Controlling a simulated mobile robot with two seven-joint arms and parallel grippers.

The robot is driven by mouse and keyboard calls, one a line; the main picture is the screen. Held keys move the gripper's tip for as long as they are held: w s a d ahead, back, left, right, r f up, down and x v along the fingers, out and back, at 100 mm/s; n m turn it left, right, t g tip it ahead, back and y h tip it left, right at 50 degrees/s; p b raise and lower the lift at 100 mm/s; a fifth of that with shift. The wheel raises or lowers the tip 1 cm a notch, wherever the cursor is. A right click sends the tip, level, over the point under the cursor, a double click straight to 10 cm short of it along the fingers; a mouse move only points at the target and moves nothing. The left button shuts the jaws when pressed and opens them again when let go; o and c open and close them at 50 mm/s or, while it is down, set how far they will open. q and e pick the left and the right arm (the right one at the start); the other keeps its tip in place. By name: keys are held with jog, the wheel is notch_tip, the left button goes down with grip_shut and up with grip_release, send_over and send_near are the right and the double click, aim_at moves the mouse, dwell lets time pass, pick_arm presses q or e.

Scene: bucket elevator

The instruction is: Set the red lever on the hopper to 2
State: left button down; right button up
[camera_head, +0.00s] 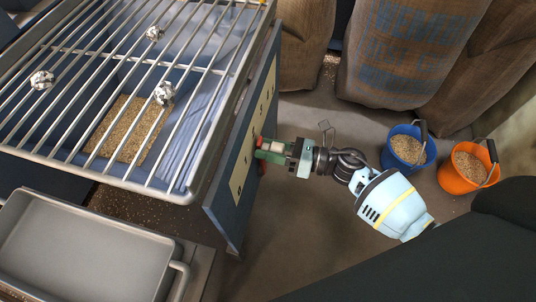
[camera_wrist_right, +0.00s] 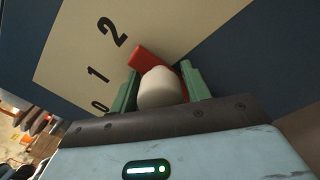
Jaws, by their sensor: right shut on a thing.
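The red lever (camera_wrist_right: 150,57) is on the hopper's side, with a pale rounded knob (camera_wrist_right: 160,90) in front of it. Its red end points up and left in the right wrist view, nearest the "2" (camera_wrist_right: 113,32) on the cream scale plate (camera_wrist_right: 70,60). The "1" and "0" lie lower on the plate. My right gripper (camera_wrist_right: 162,84) has its green fingers on both sides of the knob, shut on the lever. In the head view the right gripper (camera_head: 268,151) is against the hopper's blue side panel (camera_head: 232,205), mostly hiding the lever. My left gripper is not in view.
The hopper's metal grate (camera_head: 190,88) carries several crumpled silvery balls, with grain (camera_head: 125,130) below. A grey tray (camera_head: 85,250) is at lower left. A blue bucket (camera_head: 408,147) and an orange bucket (camera_head: 468,178) of grain stand right, before large sacks (camera_head: 405,50). Floor beside the panel is clear.

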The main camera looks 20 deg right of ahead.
jog(key=shift+f, duration=0.1)
dwell(0.4)
jog(key=o, duration=1.1)
jog(key=shift+s, duration=0.1)
jog(key=shift+o, duration=0.4)
jog(key=shift+d, duration=0.15)
jog(key=p+v, duration=0.1)
jog(key=v, duration=0.6)
jog(key=shift+s+d, duration=0.15)
jog(key=shift+d, duration=0.1)
